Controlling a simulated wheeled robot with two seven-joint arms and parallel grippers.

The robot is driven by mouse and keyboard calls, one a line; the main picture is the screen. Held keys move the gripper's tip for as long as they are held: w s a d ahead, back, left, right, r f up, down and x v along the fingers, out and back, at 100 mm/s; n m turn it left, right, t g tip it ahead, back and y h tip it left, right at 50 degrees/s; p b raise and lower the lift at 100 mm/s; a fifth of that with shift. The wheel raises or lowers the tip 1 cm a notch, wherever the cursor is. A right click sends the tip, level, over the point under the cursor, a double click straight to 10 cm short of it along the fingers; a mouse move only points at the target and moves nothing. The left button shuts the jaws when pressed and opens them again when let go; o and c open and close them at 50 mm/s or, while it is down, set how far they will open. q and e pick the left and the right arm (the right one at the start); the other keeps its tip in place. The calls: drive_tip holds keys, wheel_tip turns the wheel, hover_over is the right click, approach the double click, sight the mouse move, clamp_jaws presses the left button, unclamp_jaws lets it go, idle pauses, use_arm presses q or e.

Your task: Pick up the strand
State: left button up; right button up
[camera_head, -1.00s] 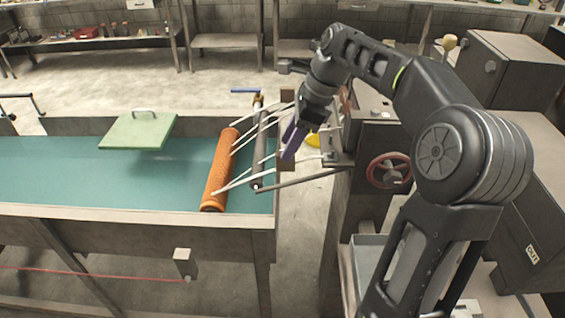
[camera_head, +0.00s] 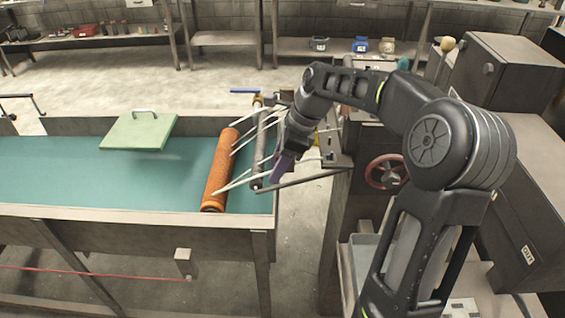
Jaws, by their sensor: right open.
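Several pale strands (camera_head: 233,183) stretch from the orange roller (camera_head: 218,175) on the left, across a thin dark roller (camera_head: 259,153), toward the machine (camera_head: 372,150) on the right. My right gripper (camera_head: 279,173) hangs with its purple fingers pointing down, just right of the dark roller and close to the strands. It is open, and no strand shows held in it. The gripper and wrist hide parts of some strands. Whether the fingers touch a strand I cannot tell. My left gripper is not in view.
The rollers lie at the right end of a trough (camera_head: 110,215) with a teal bed (camera_head: 90,180). A green lid (camera_head: 138,131) with a handle sits at its back edge. A red handwheel (camera_head: 387,171) is on the machine. Floor shows between trough and machine.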

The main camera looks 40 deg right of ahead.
idle(0.6)
clamp_jaws()
idle(0.4)
